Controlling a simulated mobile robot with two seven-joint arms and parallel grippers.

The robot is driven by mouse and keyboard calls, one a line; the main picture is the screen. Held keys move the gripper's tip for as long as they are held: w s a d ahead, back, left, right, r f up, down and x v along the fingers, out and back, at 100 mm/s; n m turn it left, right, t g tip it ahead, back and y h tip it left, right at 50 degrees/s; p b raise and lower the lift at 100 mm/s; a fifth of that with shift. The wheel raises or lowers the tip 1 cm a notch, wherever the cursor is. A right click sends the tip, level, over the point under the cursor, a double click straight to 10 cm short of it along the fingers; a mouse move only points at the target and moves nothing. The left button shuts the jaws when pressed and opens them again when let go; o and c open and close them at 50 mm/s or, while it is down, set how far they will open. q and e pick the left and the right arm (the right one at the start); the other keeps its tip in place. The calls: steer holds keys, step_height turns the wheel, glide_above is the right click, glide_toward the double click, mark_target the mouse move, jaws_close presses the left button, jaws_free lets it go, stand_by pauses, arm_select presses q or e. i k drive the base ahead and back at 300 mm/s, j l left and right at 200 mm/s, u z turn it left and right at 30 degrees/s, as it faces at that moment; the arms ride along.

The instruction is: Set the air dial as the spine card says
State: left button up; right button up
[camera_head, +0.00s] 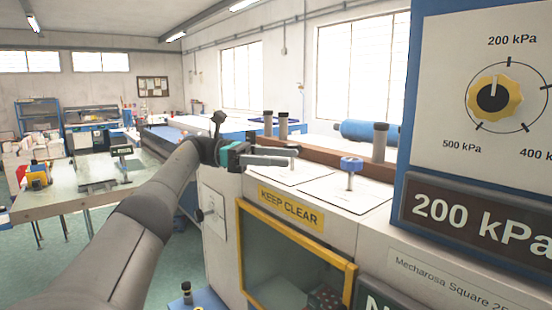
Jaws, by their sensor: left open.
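The air dial (495,97) is a yellow scalloped knob with a dark centre on a pale panel at the upper right. Its white mark points up, towards the 200 kPa label. Labels for 500 kPa and part of a 400 kPa label show below it. A dark readout (478,222) under the dial reads 200 kPa. My left gripper (293,156) is open and empty, left of the dial and well apart from it, over the machine's pale top. I cannot make out a spine card. My right gripper is not in view.
A blue-topped post (350,166) and grey posts (380,142) stand between my left gripper and the dial panel. A yellow-framed window (243,262) with a KEEP CLEAR sign (290,208) is below. A worktable (70,196) stands at the left, with open green floor beside it.

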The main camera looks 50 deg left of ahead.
mark_target(493, 99)
steer(key=k, duration=1)
